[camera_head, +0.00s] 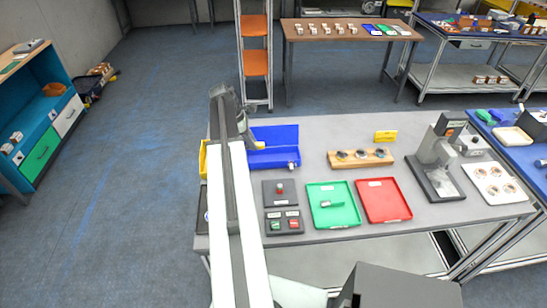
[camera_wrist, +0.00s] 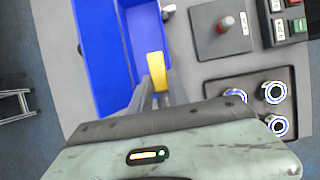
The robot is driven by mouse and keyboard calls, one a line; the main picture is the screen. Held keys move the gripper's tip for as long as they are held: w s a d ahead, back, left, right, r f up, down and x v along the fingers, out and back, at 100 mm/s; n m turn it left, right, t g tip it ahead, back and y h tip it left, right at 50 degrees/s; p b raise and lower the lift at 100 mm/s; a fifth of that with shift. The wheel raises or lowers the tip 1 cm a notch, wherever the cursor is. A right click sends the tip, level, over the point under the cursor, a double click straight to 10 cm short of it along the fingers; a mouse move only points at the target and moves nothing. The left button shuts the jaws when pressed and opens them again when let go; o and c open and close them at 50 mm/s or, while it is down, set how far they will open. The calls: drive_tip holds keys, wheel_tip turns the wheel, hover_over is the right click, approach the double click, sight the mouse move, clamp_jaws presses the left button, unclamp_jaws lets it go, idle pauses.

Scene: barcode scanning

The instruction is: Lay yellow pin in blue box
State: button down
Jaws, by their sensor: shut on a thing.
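The yellow pin (camera_wrist: 156,70) is held between the fingers of my gripper (camera_wrist: 153,88) in the wrist view. In the head view a small yellow bit of the pin (camera_head: 260,145) shows by my gripper (camera_head: 252,143). The blue box (camera_head: 275,134) stands open at the table's left back. My wrist hides the box's lower end.
A grey panel with a red button (camera_wrist: 226,22) is right of the box. A dark tray with ringed round parts (camera_wrist: 273,92) lies nearer. Green (camera_head: 347,219) and red (camera_head: 384,214) trays, a wooden holder (camera_head: 360,165) and a yellow sign (camera_head: 386,136) stand further right.

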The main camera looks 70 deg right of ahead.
drive_tip(key=s+d, duration=0.2)
drive_tip(key=d, duration=0.1)
drive_tip(key=b, duration=1.1)
approach(259, 156)
drive_tip(key=s+f, duration=0.1)
drive_tip(key=f, duration=0.1)
drive_tip(key=s+a+f, duration=0.1)
drive_tip(key=s+f, duration=0.2)
drive_tip(key=f, duration=0.1)
drive_tip(key=shift+s+a, duration=0.3)
drive_tip(key=shift+s, duration=0.05)
drive_tip(key=c, duration=1.3)
unclamp_jaws()
drive_tip(key=shift+r, duration=0.15)
drive_tip(key=shift+o, duration=0.2)
drive_tip(key=shift+p, duration=0.3)
drive_tip(key=p+v, duration=1.1)
drive_tip(key=v, duration=0.1)
drive_tip(key=shift+r+p, duration=0.3)
drive_tip(key=shift+p, duration=0.05)
drive_tip(key=shift+w, duration=0.1)
